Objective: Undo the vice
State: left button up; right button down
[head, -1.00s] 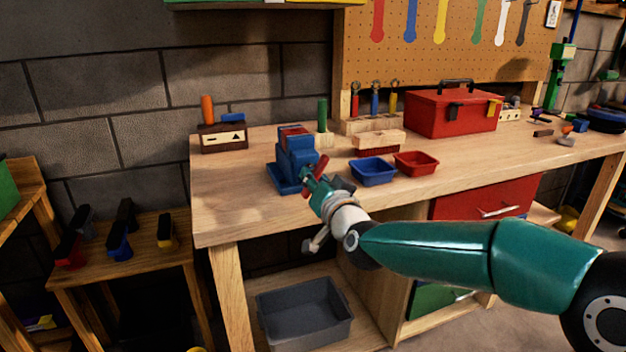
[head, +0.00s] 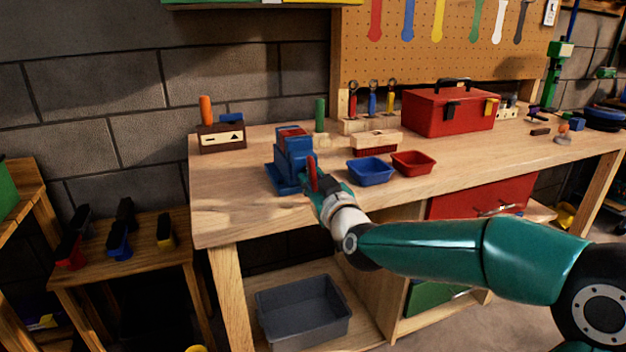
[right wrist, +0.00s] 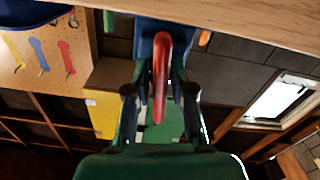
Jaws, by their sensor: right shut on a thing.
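The blue vice (head: 293,158) stands on the workbench near its left front part, with red on top of its jaws. Its red handle (head: 312,174) is on the side toward my right arm and stands nearly upright. My right gripper (head: 317,190) is at the handle and shut on it. In the right wrist view the red handle (right wrist: 161,75) runs between my two fingers (right wrist: 160,98), with the blue vice body (right wrist: 168,28) behind it. Whether the jaws have a gap or hold something is too small to tell. My left gripper is not in view.
A blue tray (head: 371,172) and a red tray (head: 412,162) sit right of the vice. A red toolbox (head: 450,110) stands farther back. A brown block holder (head: 222,138) is at the back left. The bench's front left top is clear.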

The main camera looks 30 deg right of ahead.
jog(key=shift+r, duration=0.1)
dwell(0.3)
jog(key=c, duration=1.2)
grip_release()
jog(key=shift+w, duration=0.1)
jog(key=shift+o, duration=0.2)
jog(key=v, duration=1.2)
